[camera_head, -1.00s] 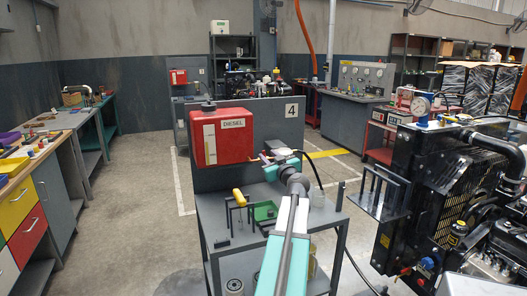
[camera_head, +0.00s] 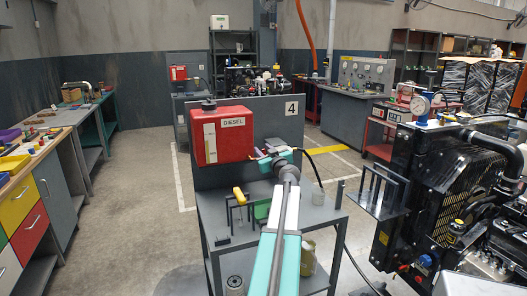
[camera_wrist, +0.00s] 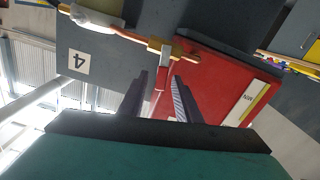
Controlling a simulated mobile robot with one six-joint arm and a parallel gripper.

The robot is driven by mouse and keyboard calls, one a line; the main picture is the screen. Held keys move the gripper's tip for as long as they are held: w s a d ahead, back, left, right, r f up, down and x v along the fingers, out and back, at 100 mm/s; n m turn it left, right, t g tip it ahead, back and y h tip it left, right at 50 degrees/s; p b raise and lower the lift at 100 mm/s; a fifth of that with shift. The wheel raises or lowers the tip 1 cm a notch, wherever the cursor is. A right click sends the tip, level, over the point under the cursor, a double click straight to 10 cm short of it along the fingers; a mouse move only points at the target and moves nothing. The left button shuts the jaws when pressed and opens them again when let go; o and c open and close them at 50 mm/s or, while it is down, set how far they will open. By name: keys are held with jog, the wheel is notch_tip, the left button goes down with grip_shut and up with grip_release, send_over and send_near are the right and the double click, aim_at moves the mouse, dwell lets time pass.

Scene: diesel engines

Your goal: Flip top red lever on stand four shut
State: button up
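The stand with the number 4 panel (camera_head: 291,132) carries a red diesel tank (camera_head: 221,135), which also shows in the wrist view (camera_wrist: 212,84). A brass valve (camera_wrist: 168,48) sits on a pipe beside the tank in the wrist view. A small red lever (camera_wrist: 161,78) hangs from it, pointing toward my gripper. My gripper (camera_wrist: 161,80) is open, one dark finger on each side of the lever; I cannot tell whether either touches it. In the head view my gripper (camera_head: 266,156) is at the panel, just right of the tank, and the lever is not clear there.
A black engine (camera_head: 435,200) fills the right. The floor at left is open.

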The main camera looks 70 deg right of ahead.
grip_shut()
jog(key=shift+s+d+f+m+b, duration=0.1)
jog(key=shift+m+b, duration=0.3)
jog(key=shift+b, duration=0.4)
jog(key=shift+s+d+m+b, duration=0.15)
jog(key=shift+m+b, duration=0.15)
jog(key=shift+b, duration=0.35)
jog(key=shift+s+d+m+b, duration=0.1)
jog(key=shift+s+m+b, duration=0.05)
jog(key=shift+m+b, duration=0.5)
jog(key=shift+r, duration=0.2)
grip_release()
